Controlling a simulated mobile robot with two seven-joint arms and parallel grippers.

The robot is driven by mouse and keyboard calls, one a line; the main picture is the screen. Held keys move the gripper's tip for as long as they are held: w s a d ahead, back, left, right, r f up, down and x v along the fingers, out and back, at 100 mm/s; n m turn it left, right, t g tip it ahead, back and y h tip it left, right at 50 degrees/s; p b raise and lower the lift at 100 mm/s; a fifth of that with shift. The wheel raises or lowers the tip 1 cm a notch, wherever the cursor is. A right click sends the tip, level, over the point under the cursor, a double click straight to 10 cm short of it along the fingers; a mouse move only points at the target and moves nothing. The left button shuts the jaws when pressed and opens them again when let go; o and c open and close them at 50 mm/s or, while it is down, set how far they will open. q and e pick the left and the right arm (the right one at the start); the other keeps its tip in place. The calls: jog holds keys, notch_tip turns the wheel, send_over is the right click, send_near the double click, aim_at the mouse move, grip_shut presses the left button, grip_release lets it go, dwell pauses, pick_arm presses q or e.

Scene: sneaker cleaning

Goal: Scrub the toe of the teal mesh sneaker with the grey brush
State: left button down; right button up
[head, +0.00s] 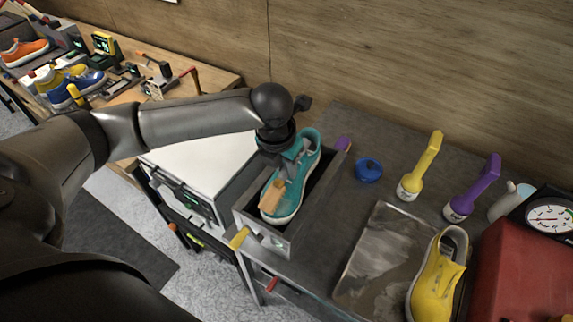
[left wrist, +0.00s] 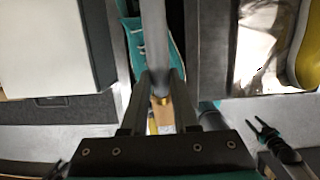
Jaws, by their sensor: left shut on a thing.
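The teal mesh sneaker (head: 304,158) lies in a grey open-topped box (head: 303,228), toe toward me. My left gripper (head: 284,158) is above the sneaker, shut on the grey brush's handle. The handle (left wrist: 153,40) runs between the two fingers (left wrist: 161,88) in the left wrist view. The brush's tan block (head: 272,197) is over the sneaker's toe; I cannot tell whether its bristles touch. A small dark forked part at the lower right of the left wrist view may be my right gripper.
A yellow brush (head: 421,168) and a purple brush (head: 474,188) stand right of the box. A blue round container (head: 368,170) is nearer it. A yellow sneaker (head: 434,285) is beside a metallic tray (head: 385,250). A red case (head: 515,275) is far right; a white-topped unit (head: 200,160) is left.

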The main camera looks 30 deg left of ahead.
aim_at(283, 175)
pick_arm(q)
jog(key=shift+p+v, duration=0.4)
jog(key=shift+v, duration=0.4)
jog(key=shift+s+r, duration=0.1)
jog(key=shift+r, duration=0.55)
jog(key=shift+v, duration=1.25)
pick_arm(e)
jog(key=shift+r, duration=0.6)
pick_arm(q)
jog(key=shift+v, duration=1.45)
jog(key=shift+d, duration=0.1)
